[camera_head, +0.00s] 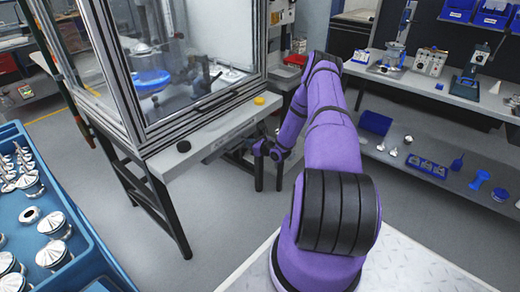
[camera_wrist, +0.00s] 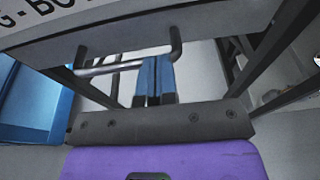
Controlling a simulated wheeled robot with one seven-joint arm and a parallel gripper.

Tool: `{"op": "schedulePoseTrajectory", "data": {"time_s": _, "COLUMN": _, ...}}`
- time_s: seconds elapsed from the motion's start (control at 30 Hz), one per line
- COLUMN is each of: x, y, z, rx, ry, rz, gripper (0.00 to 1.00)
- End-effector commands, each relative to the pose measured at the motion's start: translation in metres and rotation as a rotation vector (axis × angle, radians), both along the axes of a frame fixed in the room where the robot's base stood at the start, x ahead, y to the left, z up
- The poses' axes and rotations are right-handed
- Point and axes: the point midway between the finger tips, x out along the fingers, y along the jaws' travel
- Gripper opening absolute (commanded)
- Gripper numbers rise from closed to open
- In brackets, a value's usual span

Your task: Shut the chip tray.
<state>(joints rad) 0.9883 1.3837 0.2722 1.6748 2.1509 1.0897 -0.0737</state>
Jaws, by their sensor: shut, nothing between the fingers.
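My gripper (camera_wrist: 155,78) shows in the wrist view as two blue fingers pressed together, with nothing between them. A metal bar handle (camera_wrist: 105,69) with dark end brackets runs across at the fingertips. I cannot tell whether the fingers touch it. Above it is a grey front panel (camera_wrist: 140,36), which appears to be the chip tray's front, below a strip with black lettering. In the head view my purple arm reaches to the front of the glazed machine (camera_head: 205,148). The arm and machine edge hide most of the tray, so how far it stands out is unclear.
A blue bin (camera_head: 95,250) of metal parts stands at the left, and blue also shows in the wrist view (camera_wrist: 32,95). Dark stand legs (camera_head: 170,215) flank the space under the machine. Shelves (camera_head: 440,150) with parts stand at the right. Grey floor between is clear.

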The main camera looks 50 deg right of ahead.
Motion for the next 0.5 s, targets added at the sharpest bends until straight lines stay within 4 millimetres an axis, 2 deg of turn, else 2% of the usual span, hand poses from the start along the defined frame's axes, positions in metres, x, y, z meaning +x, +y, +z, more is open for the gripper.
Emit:
{"op": "schedulePoseTrajectory", "data": {"time_s": 0.03, "x": 0.009, "y": 0.001, "z": 0.000, "rx": -0.001, "ry": -0.002, "rz": 0.001, "gripper": 0.00}}
{"op": "schedulePoseTrajectory", "data": {"time_s": 0.2, "x": 0.028, "y": 0.002, "z": 0.000, "rx": -0.001, "ry": -0.001, "rz": 0.001, "gripper": 0.00}}
{"op": "schedulePoseTrajectory", "data": {"time_s": 0.5, "x": 0.037, "y": 0.002, "z": 0.000, "rx": 0.000, "ry": 0.000, "rz": 0.000, "gripper": 0.00}}
